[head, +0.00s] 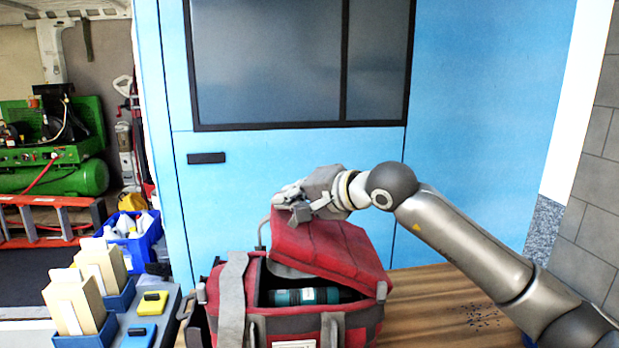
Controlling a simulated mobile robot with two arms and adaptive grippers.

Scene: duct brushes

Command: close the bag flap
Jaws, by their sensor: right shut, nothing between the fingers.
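A red and grey tool bag (362,318) stands on the wooden table at the bottom middle. Its red flap (335,245) is raised at a slant, and the opening below it shows at the front. A dark teal cylindrical tool (300,296) lies inside the bag. My right gripper (290,205) is shut and empty at the upper left edge of the flap. I cannot tell whether it touches the flap. My left gripper is not in view.
A blue van panel (290,165) rises behind.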

